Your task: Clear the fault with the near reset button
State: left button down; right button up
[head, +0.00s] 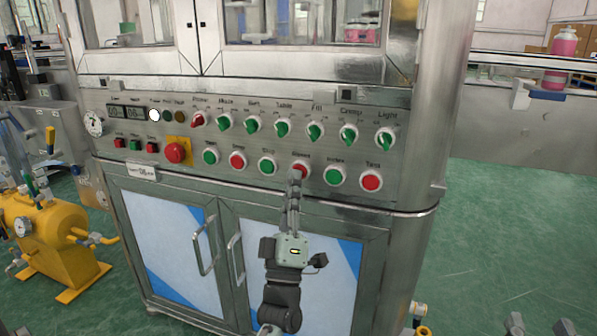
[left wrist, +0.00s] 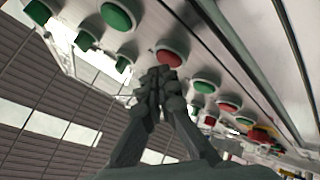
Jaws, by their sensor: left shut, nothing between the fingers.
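A row of round red and green push buttons runs along the lower part of the steel control panel (head: 150,155). My left gripper (head: 297,176) is shut and empty, with its fingertips at the lower edge of a red button (head: 301,166), the fourth in that row. The label above this button is too blurred to read surely. In the left wrist view the closed fingertips (left wrist: 160,76) are just in front of the same red button (left wrist: 171,54). I cannot tell whether they touch it.
Green buttons stand on both sides, one to the left (head: 268,166) and one to the right (head: 334,176). Green selector knobs (head: 315,132) sit above. A large red mushroom button (head: 175,152) on a yellow plate is further left. Door handles (head: 203,243) stick out below.

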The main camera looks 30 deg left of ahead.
pick_arm(q)
jog(key=shift+s+d, duration=0.1)
jog(key=shift+s, duration=0.35)
jog(key=shift+s, duration=0.1)
jog(key=s, duration=0.2)
jog(key=s+d+p, duration=0.1)
jog(key=s, duration=0.1)
jog(key=shift+s+d, duration=0.1)
jog(key=shift+s, duration=0.2)
dwell(0.6)
